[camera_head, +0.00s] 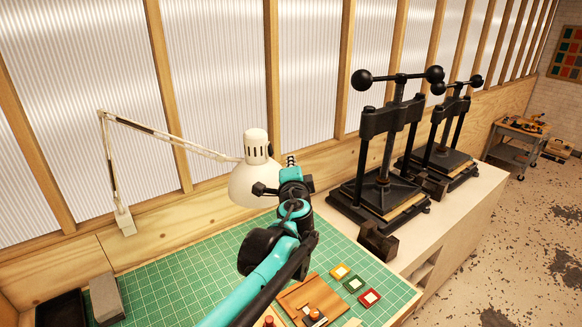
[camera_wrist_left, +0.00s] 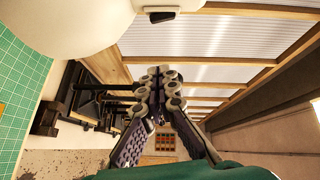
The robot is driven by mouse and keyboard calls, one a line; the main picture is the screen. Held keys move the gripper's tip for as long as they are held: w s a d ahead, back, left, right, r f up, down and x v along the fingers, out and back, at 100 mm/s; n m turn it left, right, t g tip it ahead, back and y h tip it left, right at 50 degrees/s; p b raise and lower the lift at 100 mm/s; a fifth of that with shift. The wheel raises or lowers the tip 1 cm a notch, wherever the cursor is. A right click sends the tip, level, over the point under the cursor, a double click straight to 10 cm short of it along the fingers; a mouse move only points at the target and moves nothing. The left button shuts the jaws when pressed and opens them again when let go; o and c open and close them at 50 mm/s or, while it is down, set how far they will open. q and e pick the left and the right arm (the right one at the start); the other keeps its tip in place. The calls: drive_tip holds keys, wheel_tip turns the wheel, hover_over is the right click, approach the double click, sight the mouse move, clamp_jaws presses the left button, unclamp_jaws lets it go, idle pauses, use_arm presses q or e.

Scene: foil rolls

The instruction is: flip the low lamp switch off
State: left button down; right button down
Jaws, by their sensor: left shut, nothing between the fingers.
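The cream desk lamp (camera_head: 254,184) hangs from a jointed arm above the green mat. Its head fills the top left of the left wrist view (camera_wrist_left: 65,22). There a small dark part (camera_wrist_left: 161,16), perhaps the switch, sits on a pale piece at the top; I cannot tell its position. My left gripper (camera_head: 291,160) is right beside the lamp head in the head view. In the left wrist view (camera_wrist_left: 159,76) its fingers are together and empty, below and right of the lamp head. I cannot tell whether it touches the lamp. My right gripper is out of view.
The green cutting mat (camera_head: 180,272) covers the bench below. A wooden board (camera_head: 300,292) and small colored tiles (camera_head: 354,284) lie on it. Two black presses (camera_head: 384,190) stand to the right. A grey block (camera_head: 106,299) is at the left. The ribbed wall panels rise behind.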

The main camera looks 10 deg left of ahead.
sight(270, 150)
use_arm(q)
drive_tip(key=w+a, duration=0.1)
drive_tip(key=w+a+p, duration=0.1)
drive_tip(key=a, duration=0.1)
drive_tip(key=w+a+f, duration=0.1)
drive_tip(key=shift+w+a+p, duration=0.3)
drive_tip(key=shift+a+p, duration=0.05)
drive_tip(key=shift+p, duration=0.05)
drive_tip(key=shift+w+d, duration=0.15)
drive_tip(key=shift+f, duration=0.1)
